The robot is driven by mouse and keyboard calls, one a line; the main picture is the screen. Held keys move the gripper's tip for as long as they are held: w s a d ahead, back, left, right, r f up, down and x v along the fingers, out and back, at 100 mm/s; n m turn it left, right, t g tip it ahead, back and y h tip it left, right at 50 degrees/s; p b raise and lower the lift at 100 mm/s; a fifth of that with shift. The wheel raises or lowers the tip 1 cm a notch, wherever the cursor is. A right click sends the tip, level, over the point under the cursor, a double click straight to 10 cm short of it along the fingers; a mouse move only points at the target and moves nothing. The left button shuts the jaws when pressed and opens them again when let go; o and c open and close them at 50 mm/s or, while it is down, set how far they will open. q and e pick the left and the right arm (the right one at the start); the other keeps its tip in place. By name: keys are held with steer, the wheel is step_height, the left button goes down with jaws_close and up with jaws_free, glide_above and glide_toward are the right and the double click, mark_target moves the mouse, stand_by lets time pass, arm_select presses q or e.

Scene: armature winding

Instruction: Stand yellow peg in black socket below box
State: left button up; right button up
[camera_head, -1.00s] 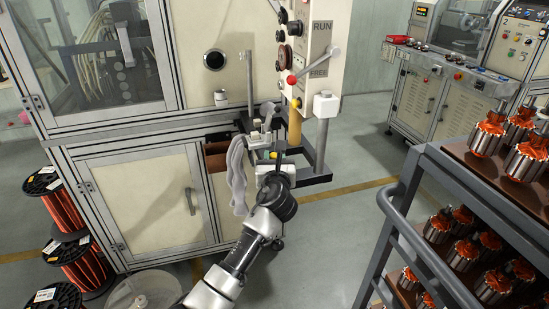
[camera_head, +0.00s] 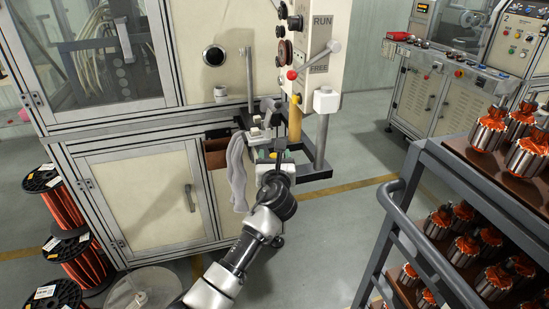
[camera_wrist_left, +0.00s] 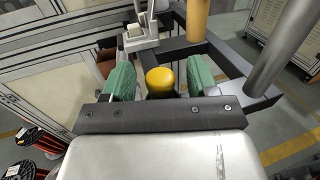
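The yellow peg (camera_wrist_left: 160,80) shows its rounded top between my left gripper's two green fingers in the left wrist view. A dark part, seemingly the black socket (camera_wrist_left: 160,95), shows just under the yellow top. My left gripper (camera_wrist_left: 160,82) is open, with a gap on each side of the peg. In the head view my left gripper (camera_head: 271,156) is at the small stand below the RUN/FREE box (camera_head: 318,50). The peg's lower part is hidden by the gripper body. My right gripper is not in view.
A thicker yellow post (camera_head: 295,122) and a grey post (camera_head: 322,145) rise from the black frame (camera_head: 315,175) beside the gripper. A rack with copper armatures (camera_head: 490,130) stands at right. Open floor lies between.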

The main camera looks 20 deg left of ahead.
arm_select(q)
steer(key=v, duration=1.1)
step_height(320, 180, down, 20)
steer(key=s+n+g+h, duration=0.1)
steer(key=n+g+h, duration=0.2)
steer(key=n+g, duration=0.1)
steer(key=s+a+f+n+g+h, duration=0.1)
steer(key=s+f+n+g, duration=0.2)
steer(key=f, duration=0.4)
steer(key=s+f+n, duration=0.3)
steer(key=s+f, duration=0.3)
steer(key=f, duration=0.2)
steer(key=s+a+f+n+g+h, duration=0.1)
steer(key=s+f+n+g, duration=0.2)
steer(key=f, duration=0.4)
steer(key=s+a+f+n+g, duration=0.1)
steer(key=s+f+n, duration=0.4)
steer(key=s, duration=0.7)
steer(key=s+a+f+n+g, duration=0.2)
steer(key=s+f+n, duration=0.4)
steer(key=s, duration=0.7)
steer(key=s+a+f+n+g, duration=0.2)
steer(key=s+f+n, duration=0.3)
steer(key=s, duration=0.7)
step_height(320, 180, down, 2)
steer(key=shift+s+f+n+g+h+b, duration=0.15)
steer(key=shift+s+n+g+h+b, duration=0.15)
steer(key=shift+g+h+b, duration=0.15)
steer(key=shift+a, duration=0.15)
